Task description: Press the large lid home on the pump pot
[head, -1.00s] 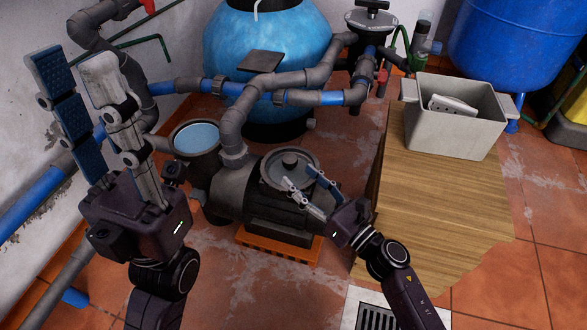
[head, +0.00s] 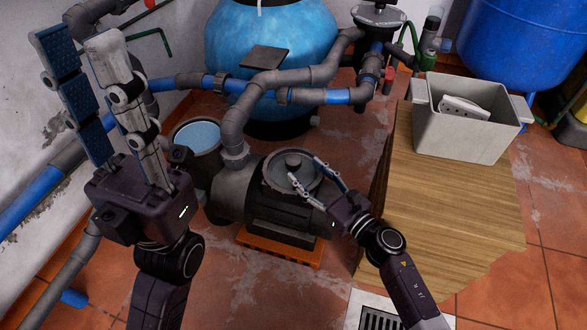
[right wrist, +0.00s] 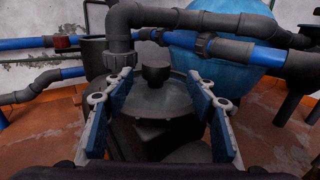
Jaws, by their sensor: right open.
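The large lid (head: 275,171), round and greyish with a dark central knob (head: 293,159), rests on top of the dark pump body. It also shows in the right wrist view (right wrist: 160,100). The pump pot (head: 197,136) stands to its left with its top open and pale blue water inside. My right gripper (head: 304,168) is open, its fingers over the near right part of the lid. In the right wrist view the blue finger pads stand either side of the knob, apart from it. My left gripper (head: 75,36) is raised at the far left, open and empty.
Grey and blue pipes (head: 320,96) cross behind the pump, in front of a blue tank (head: 270,40). A wooden bench (head: 445,205) at the right bears a grey bin (head: 461,138) holding a pale object. A floor drain (head: 385,318) lies at the bottom.

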